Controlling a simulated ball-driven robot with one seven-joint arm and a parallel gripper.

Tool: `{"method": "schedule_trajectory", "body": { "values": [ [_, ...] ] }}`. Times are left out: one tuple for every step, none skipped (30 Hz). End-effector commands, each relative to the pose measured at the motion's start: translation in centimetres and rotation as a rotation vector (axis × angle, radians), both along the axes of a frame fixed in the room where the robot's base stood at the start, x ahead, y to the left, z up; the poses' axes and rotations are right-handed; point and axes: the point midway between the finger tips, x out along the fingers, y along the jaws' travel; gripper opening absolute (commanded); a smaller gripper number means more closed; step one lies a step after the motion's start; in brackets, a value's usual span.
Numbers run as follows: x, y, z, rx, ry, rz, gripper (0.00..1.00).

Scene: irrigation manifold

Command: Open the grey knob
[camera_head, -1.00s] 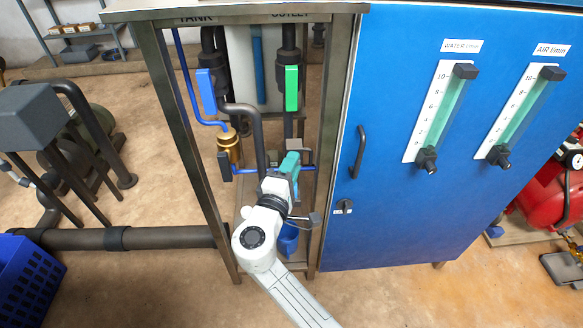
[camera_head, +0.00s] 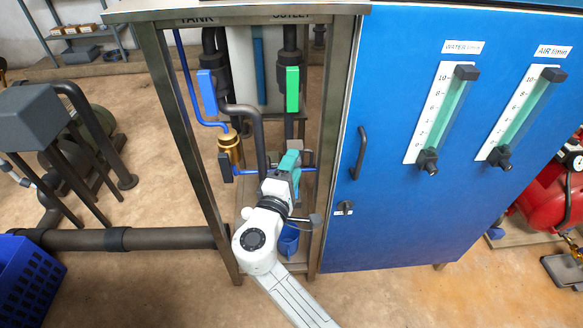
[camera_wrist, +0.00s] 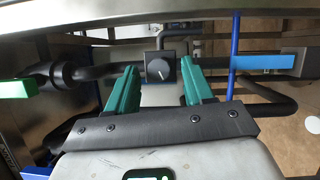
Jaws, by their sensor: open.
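In the wrist view a dark grey square-bodied knob (camera_wrist: 159,69) with a white pointer line sits between and beyond my gripper's fingertips. My gripper (camera_wrist: 160,72) has its two teal fingers spread wide, one to each side of the knob, with nothing held. I cannot tell how far the fingertips are from the knob. In the head view my gripper (camera_head: 290,161) is inside the open frame at the lower part of the piping, and it largely hides the knob there.
A green handle (camera_head: 292,89) and a blue handle (camera_head: 207,91) stand above my gripper. A brass fitting (camera_head: 230,149) is to its left. Frame posts (camera_head: 335,140) stand on both sides. The blue cabinet door (camera_head: 400,200) closes off the right. Dark pipes (camera_wrist: 95,72) run beside the knob.

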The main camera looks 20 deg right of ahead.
Motion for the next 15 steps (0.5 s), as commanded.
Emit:
{"method": "schedule_trajectory", "body": {
  "values": [
    [-0.1, 0.1, 0.0, 0.000, 0.000, 0.001, 0.52],
    [-0.3, 0.3, 0.0, -0.001, 0.001, 0.001, 0.52],
    [-0.5, 0.5, 0.0, -0.001, 0.001, 0.002, 0.52],
    [-0.8, 0.8, -0.1, -0.001, 0.001, 0.002, 0.52],
    [-1.1, 1.0, 0.0, -0.001, 0.001, 0.003, 0.52],
    [-1.5, 1.4, 0.0, 0.000, 0.000, 0.003, 0.52],
    [-2.0, 1.7, -0.1, -0.001, 0.001, 0.003, 0.52],
    [-2.4, 2.1, -0.2, -0.001, 0.002, 0.003, 0.52],
    [-3.0, 2.7, -0.1, -0.001, 0.001, 0.004, 0.52],
    [-3.5, 3.1, -0.2, -0.001, 0.001, 0.004, 0.52],
    [-3.9, 3.5, -0.2, -0.001, 0.002, 0.005, 0.52],
    [-4.6, 4.0, -0.3, -0.001, 0.002, 0.004, 0.52],
    [-5.0, 4.4, -0.3, -0.001, 0.001, 0.005, 0.52],
    [-5.4, 4.7, -0.3, -0.001, 0.001, 0.004, 0.52],
    [-5.9, 5.1, -0.3, -0.001, 0.001, 0.004, 0.52]
  ]
}}
